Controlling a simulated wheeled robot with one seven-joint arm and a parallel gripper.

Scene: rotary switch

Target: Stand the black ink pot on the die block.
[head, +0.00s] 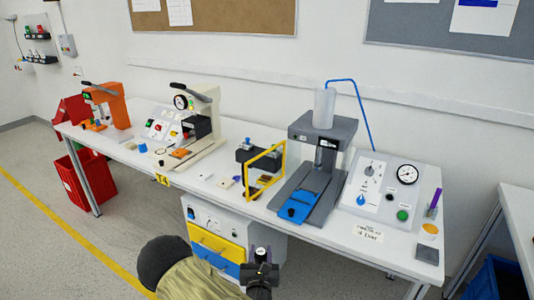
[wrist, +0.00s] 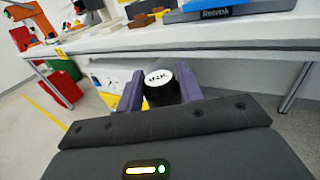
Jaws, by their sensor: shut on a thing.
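The black ink pot (wrist: 160,92), with a white lid marked INK, is held upright between the two purple fingers of my gripper (wrist: 160,85) in the wrist view. In the head view my gripper (head: 261,272) is low in front of the table, and the pot (head: 261,254) shows small at its tip. The pot's lower part is hidden in the wrist view. A dark grey square block (head: 427,254) lies at the table's front right corner; I cannot tell for sure that it is the die block.
A grey press (head: 322,150) with a blue slide stands behind and right of my gripper, beside a yellow frame (head: 264,170). A control panel (head: 390,190) and an orange disc (head: 430,229) are farther right. The white table edge and a drawer cabinet (head: 215,235) are close by.

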